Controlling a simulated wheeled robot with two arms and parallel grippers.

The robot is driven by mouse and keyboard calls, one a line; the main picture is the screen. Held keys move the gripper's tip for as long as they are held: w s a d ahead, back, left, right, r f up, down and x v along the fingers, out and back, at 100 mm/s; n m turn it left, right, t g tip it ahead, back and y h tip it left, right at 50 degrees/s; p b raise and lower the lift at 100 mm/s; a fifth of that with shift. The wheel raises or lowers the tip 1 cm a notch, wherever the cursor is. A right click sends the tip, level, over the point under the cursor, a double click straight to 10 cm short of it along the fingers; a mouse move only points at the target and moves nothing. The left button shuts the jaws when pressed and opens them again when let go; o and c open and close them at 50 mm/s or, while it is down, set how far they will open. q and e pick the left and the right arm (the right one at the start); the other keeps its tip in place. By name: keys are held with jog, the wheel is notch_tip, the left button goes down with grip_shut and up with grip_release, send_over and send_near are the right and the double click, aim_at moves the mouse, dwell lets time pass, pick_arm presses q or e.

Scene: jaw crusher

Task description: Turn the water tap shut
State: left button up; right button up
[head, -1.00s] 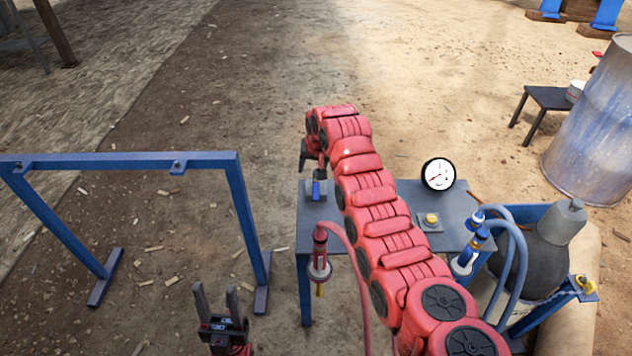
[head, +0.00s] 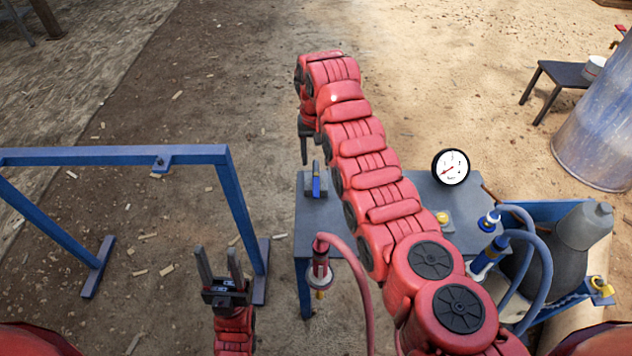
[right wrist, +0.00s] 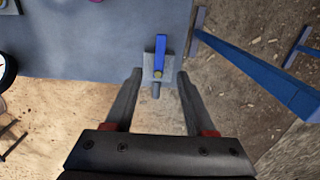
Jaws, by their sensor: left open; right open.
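The tap with a blue lever (head: 316,183) stands on a small plate at the left end of the grey table. In the right wrist view its lever (right wrist: 161,52) points away from me, in line with its short grey spout. My right gripper (right wrist: 160,75) is open, with a finger on either side of the tap's lower part in that view; I cannot tell whether they touch it. In the head view my right gripper (head: 304,148) shows partly, just beyond the tap, its rest hidden by my red arm. My left gripper (head: 217,250) is open and empty, left of the table.
The grey table (head: 310,215) also carries a round gauge (head: 451,166), a yellow knob (head: 443,218) and blue hose fittings (head: 490,253). A red hose fitting (head: 320,260) is at its front. A blue frame (head: 110,156) stands left, a drum (head: 597,125) right.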

aim_at(316, 187)
notch_tip(316, 187, down, 10)
jog(key=shift+f, duration=0.15)
dwell(0.3)
grip_shut()
dwell(1.3)
